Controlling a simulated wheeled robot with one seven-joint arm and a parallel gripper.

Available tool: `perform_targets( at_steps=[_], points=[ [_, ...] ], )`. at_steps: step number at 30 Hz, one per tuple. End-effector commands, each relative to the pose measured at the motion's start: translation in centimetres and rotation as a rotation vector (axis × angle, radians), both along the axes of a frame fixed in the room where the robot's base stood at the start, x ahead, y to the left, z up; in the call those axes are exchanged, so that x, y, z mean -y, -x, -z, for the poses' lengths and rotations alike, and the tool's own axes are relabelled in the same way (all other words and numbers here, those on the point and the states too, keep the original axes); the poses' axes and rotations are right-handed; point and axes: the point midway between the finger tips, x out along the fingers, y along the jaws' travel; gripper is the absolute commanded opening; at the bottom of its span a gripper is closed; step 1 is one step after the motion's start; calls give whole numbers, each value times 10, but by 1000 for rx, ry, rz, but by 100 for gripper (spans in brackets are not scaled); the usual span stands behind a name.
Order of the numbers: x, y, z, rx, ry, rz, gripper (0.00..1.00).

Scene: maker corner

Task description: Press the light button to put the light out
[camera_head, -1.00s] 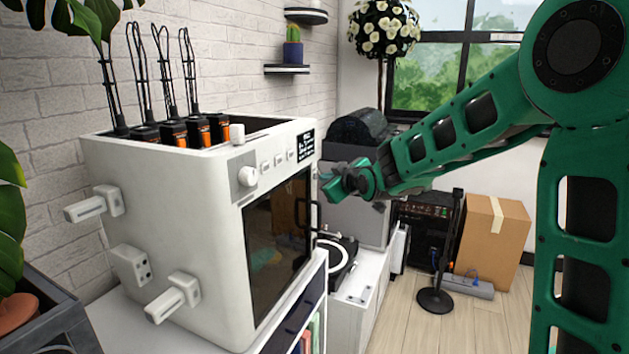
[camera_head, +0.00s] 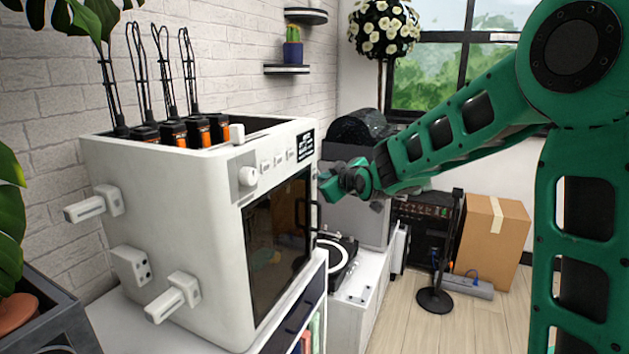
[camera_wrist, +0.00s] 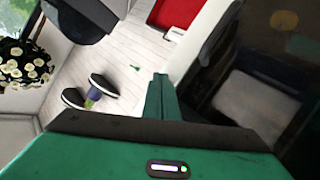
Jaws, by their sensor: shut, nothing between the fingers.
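A white box-shaped machine (camera_head: 165,200) stands at the left, with a dark glass door (camera_head: 277,245) on its front. Above the door is a row of small white buttons (camera_head: 278,160) between a round knob (camera_head: 248,176) and a dark display (camera_head: 306,146). I cannot tell which button is for the light, or whether the light is on. My gripper (camera_head: 324,188) is shut and empty, in front of the machine near the door's right edge, below the button row and apparently apart from it. In the wrist view, its closed fingers (camera_wrist: 160,97) show beside dark glass (camera_wrist: 258,88).
A turntable (camera_head: 340,262) sits on the white cabinet (camera_head: 361,300) beyond the machine. A cardboard box (camera_head: 492,240), a thin black stand (camera_head: 448,255) and an amplifier (camera_head: 422,222) are at the back right. Wooden floor is bare in front of them.

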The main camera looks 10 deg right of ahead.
Motion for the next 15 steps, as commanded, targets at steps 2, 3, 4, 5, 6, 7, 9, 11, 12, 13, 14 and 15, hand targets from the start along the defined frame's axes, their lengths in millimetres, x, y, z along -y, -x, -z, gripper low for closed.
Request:
perform_targets(
  at_steps=[2,3,4,5,6,7,9,11,12,13,14,15],
  points=[
    [2,2,0,1,0,1,0],
    [4,3,0,1,0,1,0],
    [5,3,0,1,0,1,0],
    [6,4,0,1,0,1,0],
    [7,5,0,0,-1,0,0],
    [7,6,0,0,-1,0,0],
    [8,6,0,0,-1,0,0],
    [8,6,0,0,-1,0,0],
    [8,6,0,0,-1,0,0],
    [8,6,0,0,-1,0,0],
    [8,6,0,0,-1,0,0],
    [8,6,0,0,0,0,0]
  ],
)
